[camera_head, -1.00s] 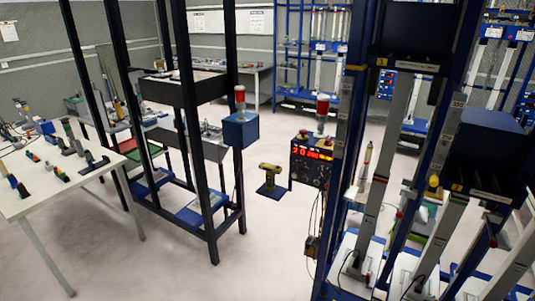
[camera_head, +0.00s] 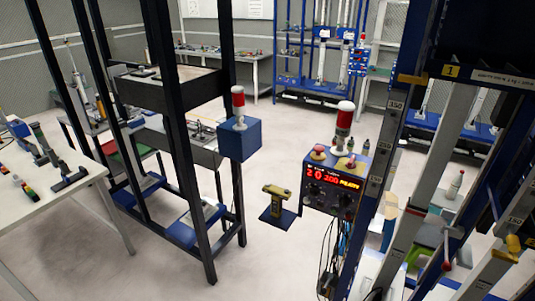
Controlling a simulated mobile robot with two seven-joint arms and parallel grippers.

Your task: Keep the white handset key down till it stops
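I cannot make out a white handset key in the head view. A blue control box (camera_head: 345,168) with a lit red display, knobs and a red-and-white beacon (camera_head: 344,122) stands right of the middle. A small yellow and black device (camera_head: 279,191) rests on a dark blue plate just left of that box. It may be a handset, but it is too small to tell, and no white key shows on it. Neither of my grippers is in view.
A dark frame (camera_head: 188,150) with shelves stands left of the middle, carrying a blue box (camera_head: 239,140) with a beacon. A white table (camera_head: 50,195) is at left. Blue racks with grey uprights (camera_head: 395,125) crowd the right.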

